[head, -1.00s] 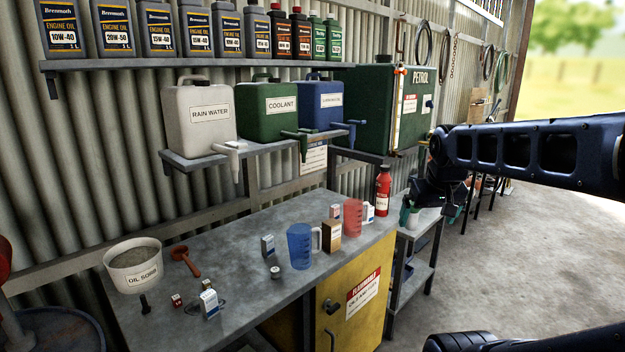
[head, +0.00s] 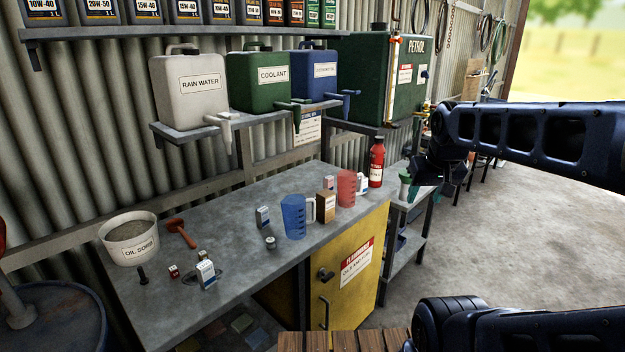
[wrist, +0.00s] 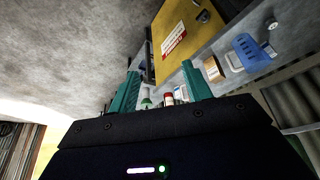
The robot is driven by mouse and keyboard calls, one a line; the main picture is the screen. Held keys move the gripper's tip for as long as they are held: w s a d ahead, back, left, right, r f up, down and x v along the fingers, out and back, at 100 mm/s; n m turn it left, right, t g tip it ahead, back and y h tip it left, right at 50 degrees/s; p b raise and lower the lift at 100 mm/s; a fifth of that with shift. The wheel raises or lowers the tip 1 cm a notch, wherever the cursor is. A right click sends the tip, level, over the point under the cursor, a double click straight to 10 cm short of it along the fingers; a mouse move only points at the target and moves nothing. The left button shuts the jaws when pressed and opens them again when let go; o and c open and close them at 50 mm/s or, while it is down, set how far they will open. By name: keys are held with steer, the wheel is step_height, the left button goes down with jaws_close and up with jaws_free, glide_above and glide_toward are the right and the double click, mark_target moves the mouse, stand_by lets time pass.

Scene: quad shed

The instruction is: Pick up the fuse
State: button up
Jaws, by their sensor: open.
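No item on the bench can be clearly read as the fuse. A small red and white box (head: 174,271) lies at the bench's left front; its print is too small to read. Near it are a black bolt-like piece (head: 143,275) and a white and blue carton (head: 206,274). A small grey-topped cylinder (head: 270,242) stands mid-bench. My gripper (head: 424,186) is beyond the bench's right end, away from all of these, near a lower side shelf. In the wrist view, my gripper (wrist: 160,92) has its teal fingers apart with nothing held between them.
The grey bench (head: 235,255) also holds an oil sorb tub (head: 133,244), a blue jug (head: 294,217), a red jug (head: 346,188) and a red bottle (head: 376,162). Spouted cans (head: 190,90) sit on a shelf above. A yellow cabinet (head: 350,265) is below. The concrete floor (head: 490,245) at right is open.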

steer(key=w+a+r+n+g, duration=0.1)
steer(key=w+a+n, duration=0.25)
steer(key=w, duration=0.55)
steer(key=w+a+n, duration=0.2)
steer(key=w+n, duration=0.3)
steer(key=w, duration=0.4)
steer(key=w+a+r+n+g, duration=0.1)
steer(key=w+a+n, duration=0.25)
steer(key=w, duration=0.45)
steer(key=w+a+f+n+g, duration=0.1)
steer(key=w+a+f+n, duration=0.25)
steer(key=w, duration=0.25)
steer(key=w+a+f+n, duration=0.3)
steer(key=w+f+n, duration=0.1)
steer(key=w, duration=0.3)
steer(key=w+a+f+n+g, duration=0.2)
steer(key=w+a+f+n, duration=0.55)
steer(key=w+f, duration=0.45)
steer(key=shift+m, duration=0.5)
steer(key=shift+s+a+f, duration=0.1)
steer(key=shift+s+f, duration=0.1)
steer(key=shift+f, duration=1.75)
steer(key=shift+s+a+f, duration=0.1)
steer(key=shift+s+f, duration=0.1)
steer(key=shift+f, duration=1.7)
steer(key=shift+s+a+f, duration=0.1)
steer(key=shift+s+f, duration=0.1)
steer(key=shift+f, duration=1.75)
jaws_close()
